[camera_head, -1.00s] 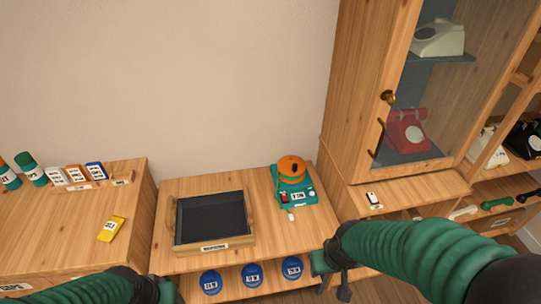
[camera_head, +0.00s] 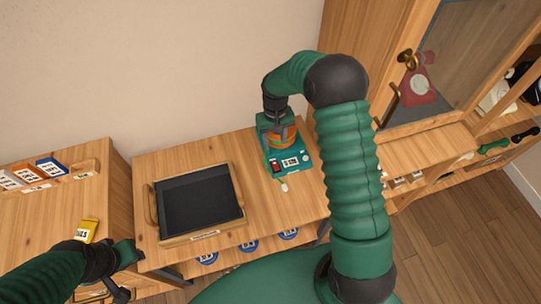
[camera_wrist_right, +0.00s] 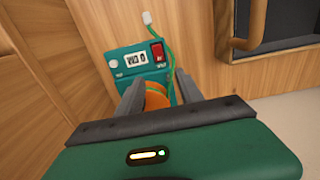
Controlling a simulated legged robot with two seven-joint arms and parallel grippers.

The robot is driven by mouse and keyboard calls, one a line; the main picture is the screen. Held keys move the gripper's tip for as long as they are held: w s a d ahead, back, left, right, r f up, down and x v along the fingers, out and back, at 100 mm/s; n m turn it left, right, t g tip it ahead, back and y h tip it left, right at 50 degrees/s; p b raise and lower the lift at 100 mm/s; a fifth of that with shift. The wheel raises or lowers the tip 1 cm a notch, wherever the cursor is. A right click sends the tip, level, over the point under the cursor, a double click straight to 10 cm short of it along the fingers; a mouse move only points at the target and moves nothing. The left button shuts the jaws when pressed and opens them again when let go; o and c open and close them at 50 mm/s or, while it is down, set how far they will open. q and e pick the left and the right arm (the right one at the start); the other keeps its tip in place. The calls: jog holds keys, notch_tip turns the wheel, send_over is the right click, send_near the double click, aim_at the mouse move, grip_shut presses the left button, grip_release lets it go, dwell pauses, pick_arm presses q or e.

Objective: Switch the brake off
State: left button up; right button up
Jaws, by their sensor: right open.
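A green device (camera_head: 304,167) with an orange round top (camera_head: 287,140) stands on the wooden table by the wall. Its front has a white label (camera_head: 291,162) and a red rocker switch (camera_head: 275,167), also clear in the right wrist view (camera_wrist_right: 157,51). My right gripper (camera_head: 277,128) is open and points down over the device. In the right wrist view its fingers (camera_wrist_right: 158,98) sit on either side of the orange top; whether they touch it is unclear. My left gripper (camera_head: 127,270) is low at the left, away from the device; its jaw opening is unclear.
A glass-door cabinet (camera_head: 345,40) stands close on the right. A yellow packet (camera_head: 87,230) lies on the left cabinet.

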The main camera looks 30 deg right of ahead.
aim_at(275, 163)
jog(key=f, duration=1.3)
jog(key=shift+w+d+f, duration=0.15)
jog(key=shift+d+f, duration=0.25)
jog(key=shift+a+f, duration=0.15)
jog(key=shift+a, duration=0.2)
jog(key=c, duration=0.3)
jog(key=shift+d, duration=0.15)
grip_shut()
